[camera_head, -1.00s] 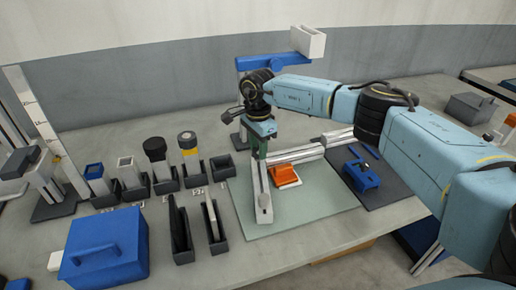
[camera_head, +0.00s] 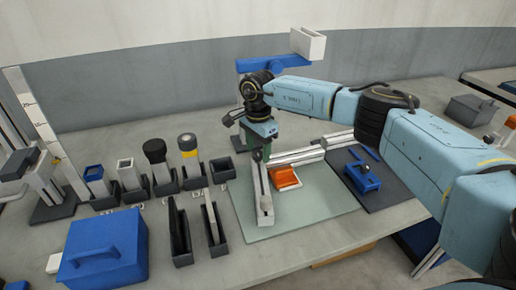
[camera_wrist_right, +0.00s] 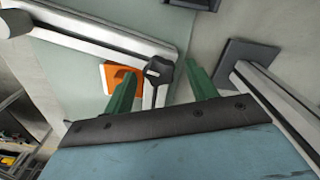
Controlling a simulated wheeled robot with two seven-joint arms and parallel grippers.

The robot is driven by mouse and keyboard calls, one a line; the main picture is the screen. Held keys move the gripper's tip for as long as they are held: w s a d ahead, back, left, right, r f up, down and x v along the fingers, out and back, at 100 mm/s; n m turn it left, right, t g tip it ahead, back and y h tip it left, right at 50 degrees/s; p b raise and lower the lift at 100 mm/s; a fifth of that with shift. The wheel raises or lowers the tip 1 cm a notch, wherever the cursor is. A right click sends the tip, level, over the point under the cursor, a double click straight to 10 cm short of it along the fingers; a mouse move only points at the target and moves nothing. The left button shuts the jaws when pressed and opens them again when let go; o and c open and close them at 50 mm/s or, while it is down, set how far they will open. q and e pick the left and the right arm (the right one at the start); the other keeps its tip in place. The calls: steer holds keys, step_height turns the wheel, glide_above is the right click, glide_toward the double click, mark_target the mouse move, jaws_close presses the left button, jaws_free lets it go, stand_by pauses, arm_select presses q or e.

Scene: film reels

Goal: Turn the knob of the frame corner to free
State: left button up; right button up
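The frame corner is where two pale metal bars meet on the light green mat (camera_head: 300,215); one bar (camera_head: 263,200) runs toward me, the other (camera_head: 315,150) to the right. In the right wrist view the corner's black, lobed knob (camera_wrist_right: 160,70) sits on the bars. My right gripper (camera_head: 259,150) is over this corner, pointing down. Its two green fingers are apart in the right wrist view (camera_wrist_right: 163,88), with the knob seen between them; contact cannot be told. In the head view the gripper hides most of the knob. My left gripper is not in view.
A blue clamp-like piece (camera_head: 362,177) rests on a dark pad at right. Several dark holders with tools stand left, behind a blue box (camera_head: 105,250). A blue stand (camera_head: 272,64) rises behind the gripper.

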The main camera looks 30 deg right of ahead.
mark_target(258, 153)
step_height(258, 153, up, 13)
steer(key=shift+r+p, duration=0.15)
steer(key=shift+p, duration=0.15)
stand_by(0.4)
